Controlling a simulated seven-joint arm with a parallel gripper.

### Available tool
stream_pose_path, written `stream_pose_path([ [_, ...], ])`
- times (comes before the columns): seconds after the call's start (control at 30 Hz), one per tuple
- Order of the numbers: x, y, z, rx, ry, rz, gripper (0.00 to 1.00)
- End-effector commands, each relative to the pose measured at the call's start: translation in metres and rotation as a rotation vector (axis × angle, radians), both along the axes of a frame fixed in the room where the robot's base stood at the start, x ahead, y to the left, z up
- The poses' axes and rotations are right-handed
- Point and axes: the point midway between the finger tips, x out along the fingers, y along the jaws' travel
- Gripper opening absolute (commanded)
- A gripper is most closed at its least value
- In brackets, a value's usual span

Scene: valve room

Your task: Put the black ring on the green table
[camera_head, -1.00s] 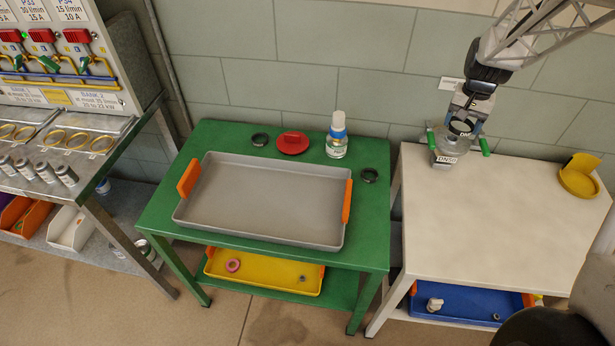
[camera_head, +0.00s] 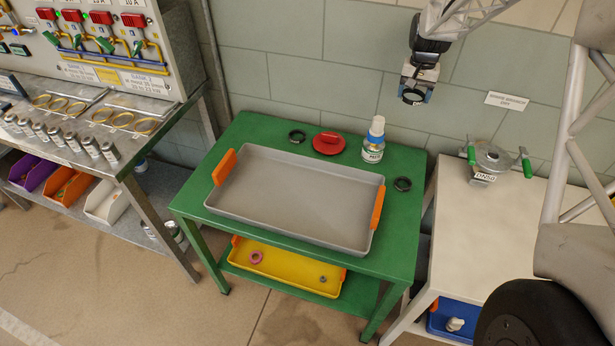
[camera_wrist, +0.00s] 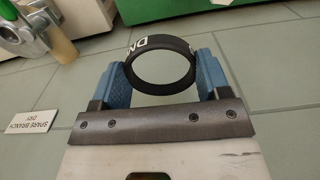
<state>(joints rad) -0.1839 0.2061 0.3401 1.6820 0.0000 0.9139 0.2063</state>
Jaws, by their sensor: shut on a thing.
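My gripper (camera_head: 415,94) is shut on a black ring (camera_wrist: 160,42), which shows in the wrist view between the two blue fingers with white lettering on its band. In the head view the held ring (camera_head: 412,97) hangs in the air in front of the tiled wall, above and behind the right part of the green table (camera_head: 240,150).
A grey tray (camera_head: 290,205) with orange handles fills most of the green table. A metal valve part (camera_head: 492,158) with green handles is on the white table (camera_head: 490,215).

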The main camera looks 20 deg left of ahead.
Motion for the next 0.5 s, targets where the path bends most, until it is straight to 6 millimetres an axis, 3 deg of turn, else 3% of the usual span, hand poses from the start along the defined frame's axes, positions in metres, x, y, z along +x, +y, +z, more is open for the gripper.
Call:
stream_pose_path([
  [0.1,0.008,0.038,-0.001,0.000,0.000,0.037,0.47],
  [0.5,0.021,0.147,-0.003,0.000,0.000,0.139,0.47],
])
